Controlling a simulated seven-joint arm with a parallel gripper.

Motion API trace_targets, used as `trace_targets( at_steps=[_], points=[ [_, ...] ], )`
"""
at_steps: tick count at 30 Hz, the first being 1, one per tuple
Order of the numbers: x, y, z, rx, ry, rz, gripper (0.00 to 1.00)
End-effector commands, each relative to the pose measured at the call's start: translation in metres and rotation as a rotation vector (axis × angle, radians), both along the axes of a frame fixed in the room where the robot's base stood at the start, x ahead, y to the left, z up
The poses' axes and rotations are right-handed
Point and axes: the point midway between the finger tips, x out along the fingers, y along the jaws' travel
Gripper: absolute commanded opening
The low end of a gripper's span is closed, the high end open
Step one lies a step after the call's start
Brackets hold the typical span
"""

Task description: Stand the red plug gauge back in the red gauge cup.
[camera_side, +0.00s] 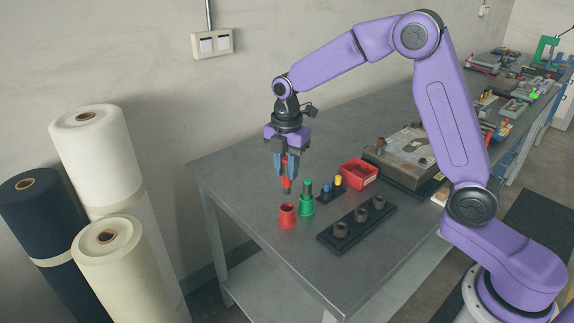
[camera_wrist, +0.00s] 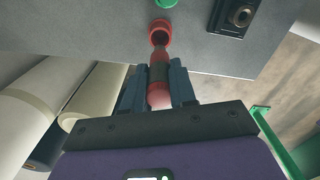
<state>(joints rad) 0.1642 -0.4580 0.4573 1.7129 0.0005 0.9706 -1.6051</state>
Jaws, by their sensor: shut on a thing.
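My gripper (camera_side: 287,166) is shut on the red plug gauge (camera_side: 287,184) and holds it upright above the table. The gauge's lower end hangs a short way above the red gauge cup (camera_side: 287,217), apart from it in the side view. The cup stands on the table, and its open mouth shows empty. In the wrist view the gauge (camera_wrist: 158,97) sits between my gripper's fingers (camera_wrist: 159,85), and its far end points at the red cup (camera_wrist: 162,30). The gauge's end overlaps the cup's lower rim in that view, so the gap is hard to judge there.
A green cup (camera_side: 306,206) with a green gauge stands just right of the red cup. A black block with dark rings (camera_side: 340,231) lies in front right. A small stand with blue and yellow pegs (camera_side: 331,190) and a red bin (camera_side: 358,173) are behind. The table's left side is clear.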

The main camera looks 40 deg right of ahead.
Motion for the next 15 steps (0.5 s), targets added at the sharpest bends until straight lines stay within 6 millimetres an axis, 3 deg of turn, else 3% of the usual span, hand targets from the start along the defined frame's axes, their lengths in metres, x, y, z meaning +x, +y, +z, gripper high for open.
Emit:
trace_targets(
  at_steps=[15],
  points=[
    [0.000,0.000,-0.036,-0.001,0.002,0.000,0.00]
  ],
)
